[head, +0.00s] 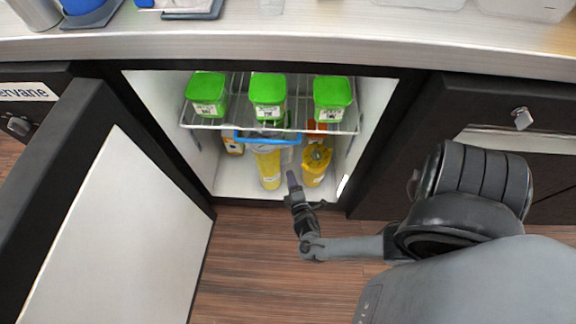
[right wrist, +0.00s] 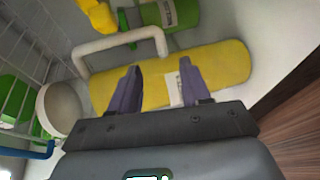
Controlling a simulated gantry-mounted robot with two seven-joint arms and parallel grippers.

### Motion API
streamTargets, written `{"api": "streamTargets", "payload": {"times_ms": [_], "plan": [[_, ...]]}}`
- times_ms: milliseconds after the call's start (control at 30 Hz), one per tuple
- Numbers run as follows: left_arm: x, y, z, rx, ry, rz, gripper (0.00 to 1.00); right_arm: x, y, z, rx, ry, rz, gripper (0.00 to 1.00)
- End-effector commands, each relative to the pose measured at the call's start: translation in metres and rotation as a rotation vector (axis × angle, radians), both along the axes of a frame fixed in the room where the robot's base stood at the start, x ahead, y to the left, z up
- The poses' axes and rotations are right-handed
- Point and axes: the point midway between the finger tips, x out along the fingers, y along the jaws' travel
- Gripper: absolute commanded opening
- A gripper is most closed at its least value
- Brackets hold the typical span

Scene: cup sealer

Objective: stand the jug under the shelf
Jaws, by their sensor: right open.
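The jug (head: 268,168) is a tall yellow cylinder with a pale rim. It stands upright on the cabinet floor, under the wire shelf (head: 222,127). In the right wrist view the jug (right wrist: 222,70) lies across the picture, with its white handle (right wrist: 122,41) at the top and its pale round end at the left. My right gripper (head: 291,178) is just in front of the jug, a little to its right. In the wrist view its open fingers (right wrist: 158,88) overlap the jug's body; I cannot tell whether they touch it. My left gripper is not in view.
Several green-lidded tubs (head: 267,90) stand on the shelf. The open cabinet door (head: 110,235) is at left. The cabinet's right wall (head: 370,125) is close.

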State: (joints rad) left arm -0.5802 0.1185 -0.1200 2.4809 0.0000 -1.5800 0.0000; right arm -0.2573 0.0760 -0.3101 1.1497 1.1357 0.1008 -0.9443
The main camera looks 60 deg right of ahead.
Motion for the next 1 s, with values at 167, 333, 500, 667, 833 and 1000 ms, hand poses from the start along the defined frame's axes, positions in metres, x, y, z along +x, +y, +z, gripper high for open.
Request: {"api": "streamTargets", "payload": {"times_ms": [167,333,500,667,833,1000], "plan": [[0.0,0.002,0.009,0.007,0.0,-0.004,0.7,-0.011,0.013,0.004,0.012,-0.002,-0.004,0.47],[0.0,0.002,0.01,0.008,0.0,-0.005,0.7,-0.005,0.024,-0.001,0.19,-0.03,-0.038,0.47],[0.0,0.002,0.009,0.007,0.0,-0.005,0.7,0.017,0.057,0.002,0.608,-0.061,-0.099,0.47],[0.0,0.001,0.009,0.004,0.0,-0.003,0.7,0.03,0.112,0.042,1.025,-0.005,-0.142,0.47],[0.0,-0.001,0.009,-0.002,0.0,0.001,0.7,0.012,0.159,0.112,1.273,0.143,-0.171,0.47],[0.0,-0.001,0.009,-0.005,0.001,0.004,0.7,-0.023,0.177,0.173,1.33,0.27,-0.212,0.47]]}}
